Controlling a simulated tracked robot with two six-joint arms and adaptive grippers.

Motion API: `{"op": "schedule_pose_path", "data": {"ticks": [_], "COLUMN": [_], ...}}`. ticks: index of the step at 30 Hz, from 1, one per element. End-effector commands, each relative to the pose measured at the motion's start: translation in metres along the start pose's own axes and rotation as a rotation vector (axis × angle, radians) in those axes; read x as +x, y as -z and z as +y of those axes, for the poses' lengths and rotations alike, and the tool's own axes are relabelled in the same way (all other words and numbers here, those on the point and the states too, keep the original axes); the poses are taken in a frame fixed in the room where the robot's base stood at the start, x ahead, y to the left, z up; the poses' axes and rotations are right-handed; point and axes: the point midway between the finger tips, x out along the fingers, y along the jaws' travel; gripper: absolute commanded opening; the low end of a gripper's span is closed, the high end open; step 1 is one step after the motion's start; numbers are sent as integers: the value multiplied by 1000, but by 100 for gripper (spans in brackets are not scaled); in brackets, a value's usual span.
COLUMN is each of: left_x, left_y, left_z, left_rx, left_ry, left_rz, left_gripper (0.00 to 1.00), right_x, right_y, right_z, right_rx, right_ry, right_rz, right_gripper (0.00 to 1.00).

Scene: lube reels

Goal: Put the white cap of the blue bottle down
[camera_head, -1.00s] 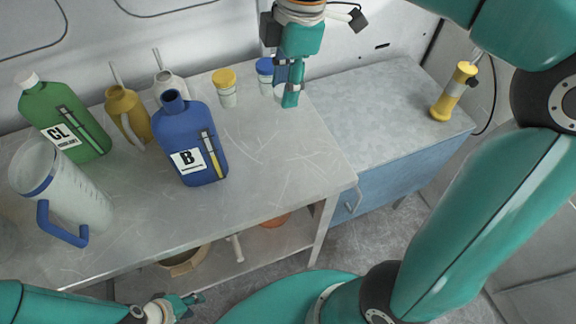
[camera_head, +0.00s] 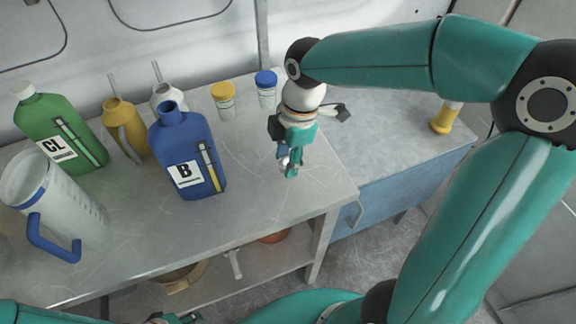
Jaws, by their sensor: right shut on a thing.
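The blue bottle (camera_head: 183,155) with the label B stands upright on the metal table, its neck open and uncapped. My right gripper (camera_head: 288,170) is to the right of the bottle, over the right part of the table. It points down and is shut on the white cap (camera_head: 283,161), which is mostly hidden by the fingers. I cannot tell whether the cap touches the table. My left gripper (camera_head: 176,318) shows only in part at the bottom edge, below the table front; its fingers are too cut off to judge.
A green bottle (camera_head: 55,125) with a white cap, a clear jug (camera_head: 60,190) with a blue handle, a yellow can (camera_head: 122,122) and a white can (camera_head: 160,95) stand at left. Yellow-lidded (camera_head: 225,105) and blue-lidded (camera_head: 266,95) jars stand behind. The tabletop around my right gripper is clear.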

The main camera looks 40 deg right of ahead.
Motion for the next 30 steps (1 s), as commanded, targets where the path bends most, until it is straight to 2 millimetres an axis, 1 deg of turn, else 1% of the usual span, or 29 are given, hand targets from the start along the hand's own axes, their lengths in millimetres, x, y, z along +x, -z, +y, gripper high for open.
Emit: {"op": "schedule_pose_path", "data": {"ticks": [1,3,6,9,14,18,19,23,30], "left_x": [1,1,2,2,2,5,4,4,4], "left_y": [0,0,0,0,0,0,0,0,0], "left_z": [0,0,-1,-1,-1,-2,-2,-1,-1], "left_rx": [0,0,0,0,0,0,0,0,0], "left_ry": [0,0,0,0,0,0,0,0,0], "left_rz": [0,0,0,0,0,0,0,0,0], "left_gripper": [40,40,40,40,40,40,40,40,40], "right_x": [9,20,30,33,32,36,35,34,34], "right_y": [-2,-4,-6,-6,-6,-6,-6,-6,-6], "right_z": [-1,-1,-1,-1,0,-1,0,-1,-1], "right_rx": [1,1,1,1,1,1,1,1,1], "right_ry": [5,6,4,1,1,1,1,1,1], "right_rz": [-1,-2,-1,0,0,0,0,0,0], "right_gripper": [7,7,7,7,7,7,42,64,64]}}
